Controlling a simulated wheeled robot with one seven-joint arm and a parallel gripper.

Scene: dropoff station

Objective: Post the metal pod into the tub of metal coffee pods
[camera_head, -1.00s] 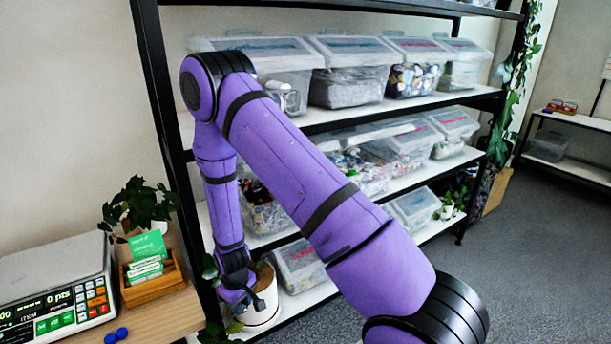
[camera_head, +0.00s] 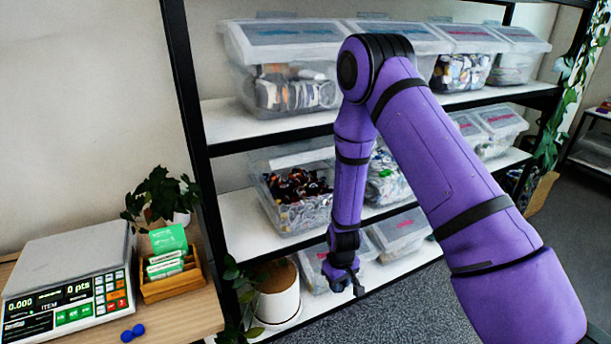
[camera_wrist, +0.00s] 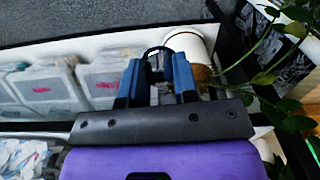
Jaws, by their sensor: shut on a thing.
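My gripper (camera_head: 343,280) hangs low in front of the shelves, right of the white plant pot. In the wrist view my gripper (camera_wrist: 158,72) has its two blue fingers closed around a small, dark-rimmed round thing, which I take to be the metal pod (camera_wrist: 158,51). The pod is too small to make out in the head view. A clear tub (camera_head: 290,92) on the upper shelf holds shiny, mixed items. Another clear tub (camera_head: 292,215) on the middle shelf holds dark and brown pieces. The labels are unreadable, so I cannot tell which is the metal pod tub.
More lidded tubs (camera_head: 465,72) line the black-framed shelves. A potted plant (camera_head: 279,292) stands by the lower shelf, left of my gripper. A scale (camera_head: 70,290) and a wooden card box (camera_head: 172,283) sit on the table at left. Open grey floor lies at right.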

